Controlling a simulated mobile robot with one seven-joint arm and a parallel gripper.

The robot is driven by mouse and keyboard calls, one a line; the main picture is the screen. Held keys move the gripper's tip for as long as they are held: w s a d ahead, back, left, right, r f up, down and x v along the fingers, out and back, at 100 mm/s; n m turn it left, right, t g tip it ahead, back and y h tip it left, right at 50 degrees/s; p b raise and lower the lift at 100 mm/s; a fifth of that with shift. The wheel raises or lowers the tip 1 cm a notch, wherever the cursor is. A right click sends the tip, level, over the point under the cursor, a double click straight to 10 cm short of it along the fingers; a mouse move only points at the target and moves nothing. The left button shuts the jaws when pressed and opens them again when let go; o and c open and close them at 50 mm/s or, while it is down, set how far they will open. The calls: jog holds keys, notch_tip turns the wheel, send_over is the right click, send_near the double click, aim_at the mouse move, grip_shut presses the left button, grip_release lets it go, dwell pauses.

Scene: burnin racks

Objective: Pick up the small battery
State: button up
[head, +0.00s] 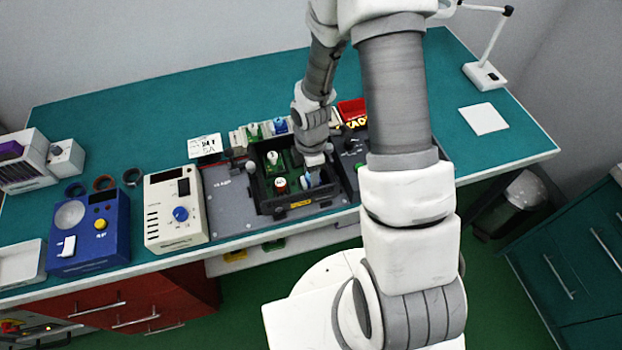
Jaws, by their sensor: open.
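A black open tray (296,212) with a green board inside sits on a grey plate on the bench. In it stand a small white piece (272,158), a small red-brown piece with a pale top (280,186) and a small blue-and-white piece (307,181). Which of these is the small battery, I cannot tell at this size. My gripper (314,172) points down over the right part of the tray, close to the blue-and-white piece. It is open. My wrist hides the tray's back right corner, and contact cannot be made out.
A cream box with a blue knob (175,228), a blue box with a yellow button (92,238) and a white card (205,145) stand left of the tray. A dark panel with knobs (352,150) adjoins its right. The bench's back left (150,110) is clear.

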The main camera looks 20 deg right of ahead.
grip_shut()
jog(key=shift+r, duration=0.1)
dwell(0.3)
